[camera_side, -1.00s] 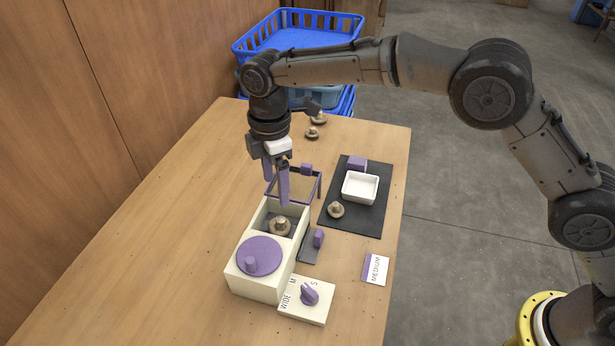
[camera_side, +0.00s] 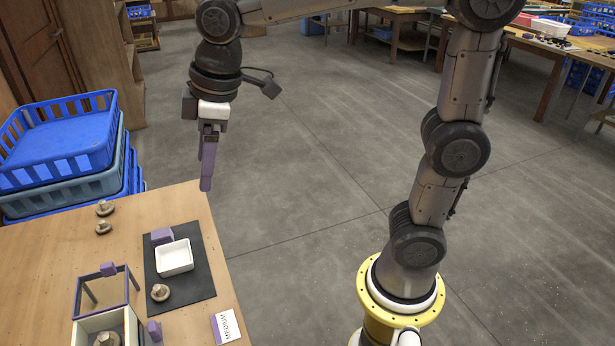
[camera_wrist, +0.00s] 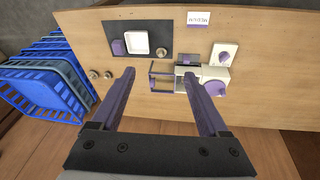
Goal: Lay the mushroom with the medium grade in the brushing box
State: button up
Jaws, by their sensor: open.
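The cream brushing box (camera_side: 92,322) stands at the bottom edge of the side view, partly cut off, with a brown mushroom (camera_side: 106,339) inside it. A second mushroom (camera_side: 160,292) rests on the dark mat (camera_side: 196,284), in front of the white tray (camera_side: 175,257). Two more mushrooms, one behind the other (camera_side: 104,208) (camera_side: 103,228), stand near the table's far end. The MEDIUM card (camera_side: 226,327) lies right of the box. My gripper (camera_side: 206,186) is open and empty, raised high and apart from everything. In the wrist view its purple fingers (camera_wrist: 160,73) are spread wide.
A purple frame (camera_side: 76,296) adjoins the box, and a purple block (camera_side: 162,236) stands on the mat. Stacked blue crates (camera_side: 50,147) are beyond the table's far end. A dial unit (camera_wrist: 223,55) shows in the wrist view. The bare wooden table (camera_side: 40,255) has free room.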

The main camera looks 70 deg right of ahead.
jog(key=s+d+f+m+t, duration=0.1)
jog(key=s+d+f+m, duration=0.1)
jog(key=s, duration=0.6)
jog(key=s+d+f+m+t, duration=0.1)
jog(key=s+d+f+m, duration=0.1)
jog(key=s+d+m, duration=0.3)
jog(key=s+d, duration=0.1)
jog(key=s, duration=0.3)
jog(key=shift+s+d+f+m+h, duration=0.2)
jog(key=shift+f+m+h, duration=0.1)
jog(key=shift+f+h, duration=0.1)
